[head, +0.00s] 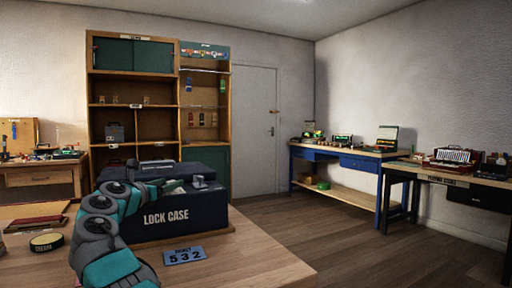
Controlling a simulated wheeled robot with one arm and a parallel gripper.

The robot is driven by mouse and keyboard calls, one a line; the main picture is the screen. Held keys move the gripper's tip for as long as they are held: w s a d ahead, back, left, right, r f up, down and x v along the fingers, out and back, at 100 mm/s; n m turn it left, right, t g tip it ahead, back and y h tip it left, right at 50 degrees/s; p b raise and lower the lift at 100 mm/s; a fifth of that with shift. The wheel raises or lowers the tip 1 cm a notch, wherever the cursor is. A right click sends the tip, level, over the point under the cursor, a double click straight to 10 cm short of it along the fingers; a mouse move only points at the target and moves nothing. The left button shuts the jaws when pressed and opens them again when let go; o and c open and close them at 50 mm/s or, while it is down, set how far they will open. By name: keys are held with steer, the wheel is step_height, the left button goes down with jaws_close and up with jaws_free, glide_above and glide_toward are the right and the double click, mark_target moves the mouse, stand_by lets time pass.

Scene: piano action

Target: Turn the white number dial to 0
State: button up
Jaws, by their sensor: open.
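A dark case labelled "LOCK CASE" (166,216) stands on the wooden table close in front of me. A blue tag (184,256) with the digits 5 3 2 lies on the table before it. My grey and teal arm reaches up across the left of the case. My gripper (160,188) is small and partly hidden at the end of the arm, over the case top, and is open. A small grey metal piece (199,182) shows on the case's top right. I cannot make out a white number dial; it is hidden or too small to tell.
A round tin (46,242) and a red tray (36,223) lie left on the table. A tall shelf (134,88) stands behind, beside a closed door (254,130). Benches with instruments (455,158) line the right wall. Open floor (350,235) lies between.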

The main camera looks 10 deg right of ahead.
steer(key=shift+d+n+y, duration=0.1)
steer(key=shift+n+y, duration=0.2)
steer(key=shift+y, duration=0.2)
steer(key=shift+s+d+n+t+y, duration=0.15)
steer(key=shift+n+t+y, duration=0.4)
steer(key=shift+y, duration=0.4)
steer(key=shift+w+d+n+t+y, duration=0.1)
steer(key=shift+n+t+y, duration=0.25)
steer(key=shift+n+y, duration=0.5)
steer(key=shift+f+y, duration=0.1)
steer(key=shift+y, duration=0.4)
steer(key=shift+d+n+y, duration=0.15)
steer(key=shift+n+y, duration=0.6)
steer(key=shift+y, duration=0.3)
steer(key=shift+d+n+y, duration=0.15)
steer(key=shift+n+y, duration=0.6)
steer(key=shift+y, duration=0.3)
steer(key=shift+n+y, duration=0.6)
steer(key=shift+y, duration=0.3)
steer(key=shift+d+n+y+b, duration=0.1)
steer(key=shift+n+y+b, duration=0.7)
steer(key=shift+y, duration=0.6)
steer(key=shift+d+n+g+y+b, duration=0.1)
steer(key=shift+n+g+y+b, duration=0.2)
steer(key=shift+n+g+y, duration=0.5)
